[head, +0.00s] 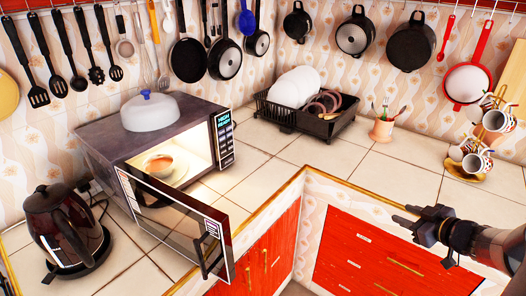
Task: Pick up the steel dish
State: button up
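The likeliest steel dish is a grey, domed, covered dish (150,111) with a blue knob on top. It sits upright on the microwave's flat top at the left. No other steel dish stands out on the counter. My gripper (402,214) is at the lower right, in front of the red drawers and far from the dish. Its fingers point left and look apart, with nothing between them.
The microwave (100,133) has its door (175,222) swung open towards the front, with a bowl (158,163) inside. A kettle (65,228) stands left. A black dish rack (305,121) and mug stand (470,172) are on the counter. Pans hang above.

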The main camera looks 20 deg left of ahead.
aim_at(160, 166)
jog(key=i+u, duration=0.2)
jog(key=u, duration=0.2)
jog(key=i+u, duration=0.2)
jog(key=u, duration=0.2)
jog(key=i+u, duration=0.2)
jog(key=u, duration=0.2)
jog(key=i+l+u, duration=0.15)
jog(key=u, duration=0.3)
jog(key=i+l+u, duration=0.2)
jog(key=u, duration=0.15)
jog(key=i+l+u, duration=0.25)
jog(key=u, duration=0.15)
